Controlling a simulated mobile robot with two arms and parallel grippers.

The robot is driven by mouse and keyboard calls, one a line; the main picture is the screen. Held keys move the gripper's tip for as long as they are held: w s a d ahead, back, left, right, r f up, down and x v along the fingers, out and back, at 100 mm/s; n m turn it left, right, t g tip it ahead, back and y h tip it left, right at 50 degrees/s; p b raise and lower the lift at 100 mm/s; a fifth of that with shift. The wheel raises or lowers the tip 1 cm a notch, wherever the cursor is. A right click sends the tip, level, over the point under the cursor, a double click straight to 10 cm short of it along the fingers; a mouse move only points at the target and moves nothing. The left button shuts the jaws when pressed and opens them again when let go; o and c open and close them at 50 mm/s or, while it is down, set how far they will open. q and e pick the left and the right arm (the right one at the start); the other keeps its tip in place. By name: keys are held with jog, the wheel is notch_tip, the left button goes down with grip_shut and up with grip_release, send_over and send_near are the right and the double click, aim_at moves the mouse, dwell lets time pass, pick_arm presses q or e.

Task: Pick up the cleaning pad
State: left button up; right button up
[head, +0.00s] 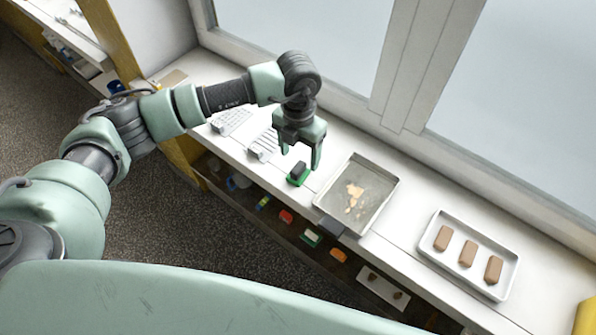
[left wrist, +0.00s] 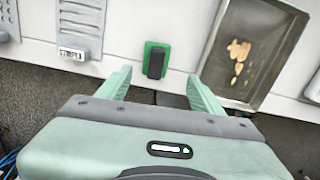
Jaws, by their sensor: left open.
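The cleaning pad (head: 298,174) is a green pad with a dark block-shaped handle, lying on the white counter near its front edge. In the left wrist view the pad (left wrist: 147,62) lies ahead of the fingertips, between their lines. My left gripper (head: 301,160) is open and empty, pointing down at the pad from above in the head view. Its two fingers also show in the left wrist view (left wrist: 160,77), apart from the pad. My right gripper is in neither view.
A metal tray (head: 335,208) with brown-yellow residue stands right of the pad. Farther right is a white tray (head: 429,247) with three brown bars. Grey slotted scrapers (head: 262,146) lie left. A shelf below holds several small items. A window frame (head: 350,95) bounds the counter behind.

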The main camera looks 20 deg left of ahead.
aim_at(298, 167)
pick_arm(q)
jog(key=shift+a+f, duration=0.25)
jog(key=shift+a, duration=0.1)
jog(key=f+p, duration=0.3)
jog(key=f, duration=0.3)
jog(key=shift+w+f, duration=0.2)
jog(key=shift+d+f, duration=0.1)
jog(key=shift+f, duration=0.3)
jog(key=shift+c, duration=0.3)
grip_shut()
